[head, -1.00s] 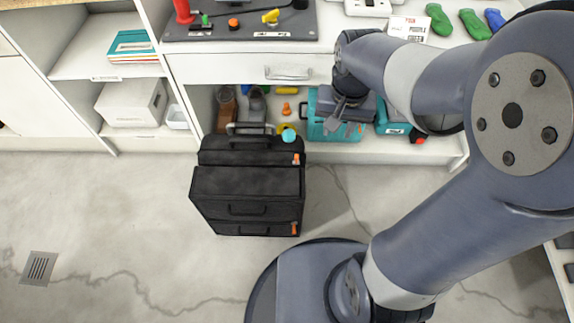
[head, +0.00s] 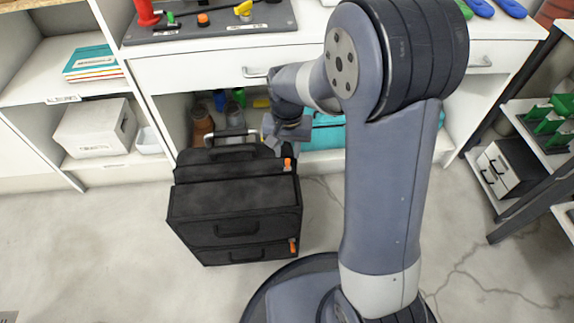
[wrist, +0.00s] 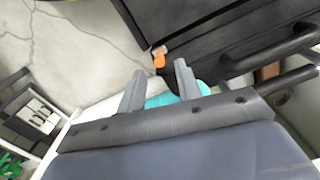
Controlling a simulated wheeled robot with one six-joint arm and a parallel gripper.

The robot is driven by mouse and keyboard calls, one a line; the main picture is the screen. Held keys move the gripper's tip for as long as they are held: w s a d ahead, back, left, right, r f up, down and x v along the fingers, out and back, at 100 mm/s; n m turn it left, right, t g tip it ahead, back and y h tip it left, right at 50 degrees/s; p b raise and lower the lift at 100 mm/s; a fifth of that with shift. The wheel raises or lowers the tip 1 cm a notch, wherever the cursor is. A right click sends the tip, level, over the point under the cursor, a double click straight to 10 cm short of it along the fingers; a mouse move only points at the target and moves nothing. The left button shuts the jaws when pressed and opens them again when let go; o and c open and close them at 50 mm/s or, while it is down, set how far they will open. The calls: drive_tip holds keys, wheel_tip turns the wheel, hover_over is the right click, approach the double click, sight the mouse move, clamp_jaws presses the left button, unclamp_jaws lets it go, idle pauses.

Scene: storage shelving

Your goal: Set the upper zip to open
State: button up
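A black suitcase (head: 235,215) stands on the floor in front of the shelving, with two orange zip pulls on its right side. The upper zip pull (head: 288,164) is near the top right edge, and the lower zip pull (head: 292,245) is near the bottom. My gripper (head: 283,135) is just above and behind the upper pull in the head view. In the wrist view my gripper (wrist: 158,68) is open, its two fingers apart. An orange pull (wrist: 159,57), apparently the upper one, shows just beyond and between the fingertips. Contact cannot be told.
The suitcase's metal handle (head: 230,134) rises behind it, close to my gripper. A teal case (head: 325,130) lies on the low shelf behind. A white drawer front (head: 200,72) overhangs that shelf. Floor (head: 90,240) left of the suitcase is clear.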

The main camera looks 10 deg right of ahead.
sight(287, 168)
wheel_tip(287, 168, down, 6)
drive_tip(key=shift+r+b, duration=0.2)
drive_tip(key=shift+b, duration=0.7)
drive_tip(key=shift+c, duration=0.5)
clamp_jaws()
